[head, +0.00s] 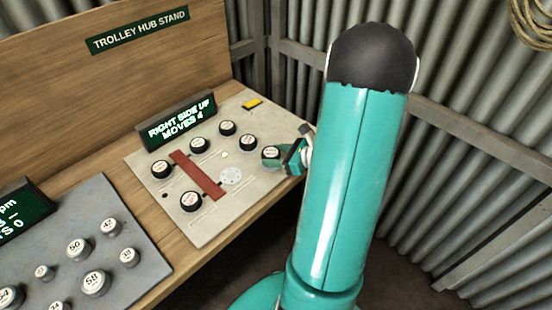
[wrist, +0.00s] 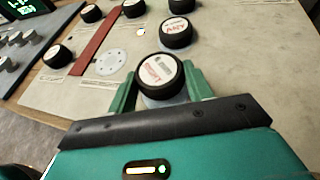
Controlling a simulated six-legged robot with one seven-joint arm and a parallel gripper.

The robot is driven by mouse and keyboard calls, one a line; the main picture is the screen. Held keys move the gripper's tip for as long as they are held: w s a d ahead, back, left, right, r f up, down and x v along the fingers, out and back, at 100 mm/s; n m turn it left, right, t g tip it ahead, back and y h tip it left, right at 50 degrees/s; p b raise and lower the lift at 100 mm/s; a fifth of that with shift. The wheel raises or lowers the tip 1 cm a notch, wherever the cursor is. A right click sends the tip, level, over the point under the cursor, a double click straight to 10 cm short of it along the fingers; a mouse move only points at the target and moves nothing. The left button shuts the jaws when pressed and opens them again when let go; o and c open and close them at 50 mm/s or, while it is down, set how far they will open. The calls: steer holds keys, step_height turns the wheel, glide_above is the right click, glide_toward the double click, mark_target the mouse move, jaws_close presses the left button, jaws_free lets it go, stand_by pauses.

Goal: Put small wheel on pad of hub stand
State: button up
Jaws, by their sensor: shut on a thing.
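The trolley hub stand (head: 205,222) is a pale panel on a wooden bench, with several black wheels with white labelled caps. My gripper (head: 284,155) is shut on one black wheel (head: 271,153) near the panel's right edge. In the wrist view, the green fingers of my gripper (wrist: 160,82) flank this wheel (wrist: 160,72), its white cap facing up. A pale disc shows partly under it; I cannot tell whether they touch. A pale round plate with dots (head: 231,176) lies bare beside a red strip (head: 197,175); it also shows in the wrist view (wrist: 111,62).
Another wheel (wrist: 176,31) stands just beyond the held one. More wheels stand left (head: 162,168), at the back (head: 227,128) and in front (head: 190,201). A display (head: 176,124) reads "RIGHT SIDE UP MOVES 4". A grey panel with knobs (head: 130,225) is at left.

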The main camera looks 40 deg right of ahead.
steer(key=shift+f, duration=0.8)
steer(key=shift+f, duration=0.15)
steer(key=o, duration=1)
